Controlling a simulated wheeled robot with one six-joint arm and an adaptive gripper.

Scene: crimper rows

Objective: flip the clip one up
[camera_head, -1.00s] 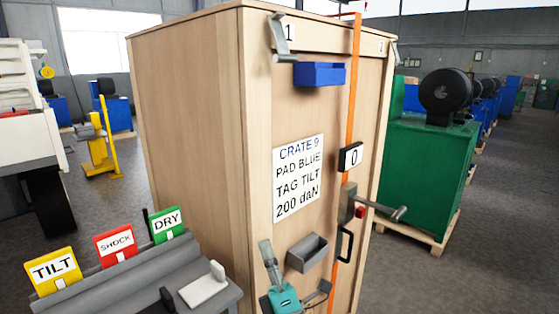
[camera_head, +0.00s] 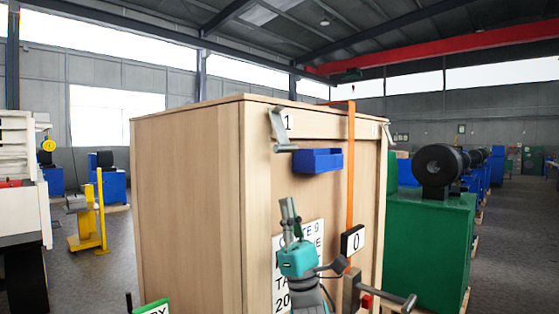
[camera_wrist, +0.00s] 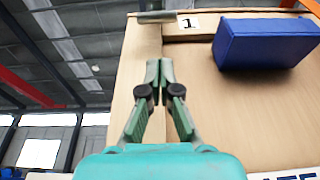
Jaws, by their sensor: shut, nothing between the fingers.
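Clip one (camera_head: 279,129) is a grey metal lever at the upper left of the wooden crate's front, beside the label "1" (camera_head: 289,121). It hangs down, with its crossbar end low. In the wrist view its grey bar (camera_wrist: 157,17) shows at the top edge, beyond my fingers. My gripper (camera_head: 288,207) is teal with grey fingers and points up, below the clip and in front of the crate's sign. In the wrist view my gripper (camera_wrist: 160,70) has its fingertips together, empty and apart from the clip.
A blue bin (camera_head: 318,160) is fixed to the crate just right of the clip; it looms at upper right in the wrist view (camera_wrist: 265,42). An orange strap (camera_head: 351,190) runs down the front past a "0" tag (camera_head: 353,240). A second clip (camera_head: 388,133) is at the right corner.

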